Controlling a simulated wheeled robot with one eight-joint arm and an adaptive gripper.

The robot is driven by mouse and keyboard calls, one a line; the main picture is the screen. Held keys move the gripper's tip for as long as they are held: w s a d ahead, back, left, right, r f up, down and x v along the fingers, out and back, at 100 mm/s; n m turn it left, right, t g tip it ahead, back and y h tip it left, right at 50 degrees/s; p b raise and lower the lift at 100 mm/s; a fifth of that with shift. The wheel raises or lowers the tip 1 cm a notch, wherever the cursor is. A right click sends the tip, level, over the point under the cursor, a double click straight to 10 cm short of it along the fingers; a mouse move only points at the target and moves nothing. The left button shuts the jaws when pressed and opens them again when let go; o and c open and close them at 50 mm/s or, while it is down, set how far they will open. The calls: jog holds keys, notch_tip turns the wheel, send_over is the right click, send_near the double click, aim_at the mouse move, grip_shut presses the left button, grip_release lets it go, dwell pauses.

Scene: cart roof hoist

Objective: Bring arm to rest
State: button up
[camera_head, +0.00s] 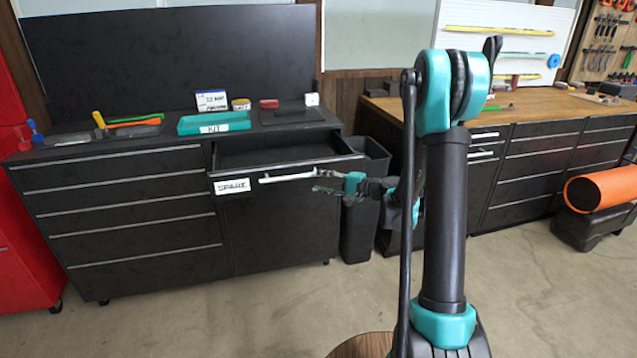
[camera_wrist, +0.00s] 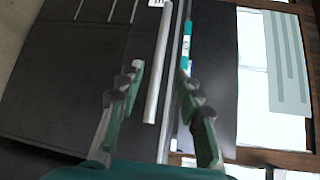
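My arm rises through the right half of the head view. My gripper (camera_head: 322,181) is at the right end of the open drawer's front, pointing left. In the wrist view its two fingers (camera_wrist: 158,85) are spread apart with nothing held. The drawer's pale bar handle (camera_head: 288,177) shows between the fingers in the wrist view (camera_wrist: 158,75). I cannot tell how far the handle is from the fingertips. The drawer (camera_head: 285,156), labelled SPARE, is pulled partly out, and the part of its inside that shows looks dark and empty.
A teal tray (camera_head: 214,123) labelled KIT and several tools lie on the black cabinet top. A dark bin (camera_head: 358,225) stands beside the cabinet. A wooden workbench (camera_head: 535,106) and an orange cylinder (camera_head: 602,190) are at the right. The floor in front is clear.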

jog(key=s+d+f+n+g+h, duration=0.1)
jog(key=s+d+f+n+h, duration=0.1)
jog(key=s+d, duration=0.4)
jog(key=s+d+f+n+g+h, duration=0.1)
jog(key=s+d+f+h, duration=0.3)
jog(key=s, duration=1.1)
jog(key=s+d+f+n+g+h, duration=0.1)
jog(key=s+d+f+n+h, duration=0.2)
jog(key=s+d+h, duration=0.5)
jog(key=s+d+n, duration=0.1)
jog(key=s, duration=0.2)
jog(key=shift+s, duration=0.15)
